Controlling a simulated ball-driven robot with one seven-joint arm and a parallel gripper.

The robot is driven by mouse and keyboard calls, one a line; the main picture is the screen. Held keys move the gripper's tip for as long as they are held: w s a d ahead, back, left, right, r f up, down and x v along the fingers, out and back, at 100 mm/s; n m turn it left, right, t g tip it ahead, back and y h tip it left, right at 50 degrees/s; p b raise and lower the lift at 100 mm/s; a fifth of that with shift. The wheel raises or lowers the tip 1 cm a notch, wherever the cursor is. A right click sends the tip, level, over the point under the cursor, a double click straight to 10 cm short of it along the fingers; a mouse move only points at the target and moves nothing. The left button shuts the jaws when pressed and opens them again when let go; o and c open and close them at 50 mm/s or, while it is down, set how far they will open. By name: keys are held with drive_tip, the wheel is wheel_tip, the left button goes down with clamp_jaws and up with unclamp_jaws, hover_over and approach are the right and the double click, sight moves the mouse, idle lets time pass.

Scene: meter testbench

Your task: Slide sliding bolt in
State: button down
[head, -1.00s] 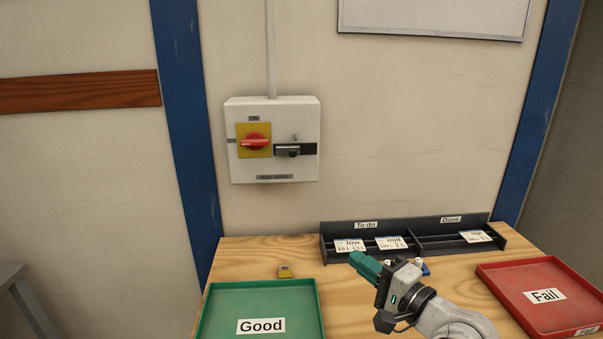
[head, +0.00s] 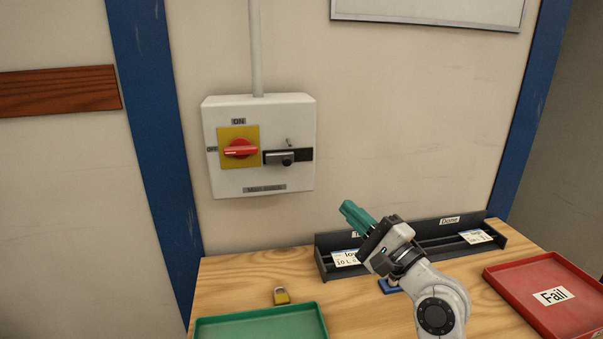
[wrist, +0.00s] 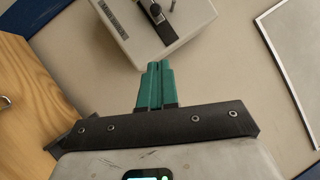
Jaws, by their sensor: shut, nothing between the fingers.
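The sliding bolt (head: 287,158) is a dark bar with a knob on the right half of a white switch box (head: 258,182) on the wall. A red rotary handle (head: 240,149) on a yellow plate sits left of it, lying across, towards the OFF label. My gripper (head: 347,208) has teal fingers, shut and empty, below and to the right of the box, apart from it. In the wrist view the shut fingers (wrist: 153,66) point towards the box, and part of the bolt (wrist: 160,22) shows beyond them.
The wall between gripper and box is clear.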

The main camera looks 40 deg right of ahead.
sight(270, 161)
drive_tip(key=p+x, duration=0.1)
drive_tip(key=x, duration=0.3)
drive_tip(key=a+p+x, duration=0.1)
drive_tip(key=x, duration=0.2)
drive_tip(key=p+x, duration=0.1)
drive_tip(key=x, duration=0.3)
drive_tip(key=shift+w+a+r+p, duration=0.3)
drive_tip(key=shift+a+r+p, duration=0.1)
drive_tip(key=shift+r, duration=0.1)
drive_tip(key=shift+w+a+r, duration=0.25)
drive_tip(key=shift+w+a, duration=0.15)
drive_tip(key=shift+w, duration=0.15)
drive_tip(key=w+a+p, duration=0.2)
drive_tip(key=a+p, duration=0.1)
drive_tip(key=shift+w+a, duration=0.15)
drive_tip(key=shift+a, duration=0.05)
drive_tip(key=shift+f, duration=0.1)
